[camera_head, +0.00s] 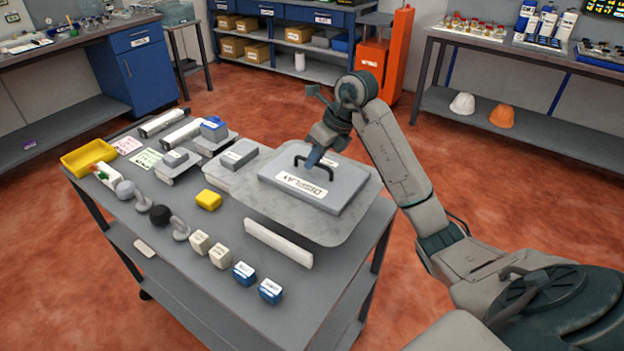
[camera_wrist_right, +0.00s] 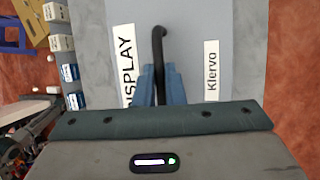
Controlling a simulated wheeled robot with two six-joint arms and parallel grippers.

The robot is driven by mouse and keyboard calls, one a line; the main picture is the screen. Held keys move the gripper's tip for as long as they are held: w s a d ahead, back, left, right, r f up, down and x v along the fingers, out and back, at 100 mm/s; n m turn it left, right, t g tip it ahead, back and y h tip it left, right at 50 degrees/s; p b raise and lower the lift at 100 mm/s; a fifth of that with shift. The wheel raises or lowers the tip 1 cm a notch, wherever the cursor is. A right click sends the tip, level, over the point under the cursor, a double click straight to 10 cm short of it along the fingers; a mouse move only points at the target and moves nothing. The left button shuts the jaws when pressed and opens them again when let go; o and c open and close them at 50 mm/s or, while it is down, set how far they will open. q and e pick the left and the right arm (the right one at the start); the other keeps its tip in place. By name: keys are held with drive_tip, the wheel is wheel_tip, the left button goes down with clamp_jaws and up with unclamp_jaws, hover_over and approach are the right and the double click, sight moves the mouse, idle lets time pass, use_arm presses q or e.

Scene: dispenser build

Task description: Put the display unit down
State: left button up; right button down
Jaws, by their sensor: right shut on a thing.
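The display unit (camera_head: 329,190) is a flat grey slab with a white DISPLAY label and a black handle on top. It lies on or just above a light grey rounded plate (camera_head: 270,208) at the right end of the cart; I cannot tell if it touches. My right gripper (camera_head: 314,164) comes down over it and is shut on its black handle. In the right wrist view, the blue fingers (camera_wrist_right: 158,85) close around the handle (camera_wrist_right: 158,45), between the DISPLAY label and a second label reading Klervo. My left gripper is not in view.
The cart top (camera_head: 185,235) also holds a yellow tray (camera_head: 88,157), a yellow block (camera_head: 208,199), a white bar (camera_head: 278,243), and several small white and blue blocks at the front. A grey box (camera_head: 239,154) stands left of the display unit. Red floor surrounds the cart.

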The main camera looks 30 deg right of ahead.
sight(316, 173)
drive_tip(key=shift+f, duration=0.45)
drive_tip(key=shift+f+p, duration=0.7)
drive_tip(key=shift+f, duration=1.25)
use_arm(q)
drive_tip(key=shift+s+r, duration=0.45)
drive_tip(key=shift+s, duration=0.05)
use_arm(e)
drive_tip(key=shift+f, duration=0.1)
drive_tip(key=c, duration=1.5)
unclamp_jaws()
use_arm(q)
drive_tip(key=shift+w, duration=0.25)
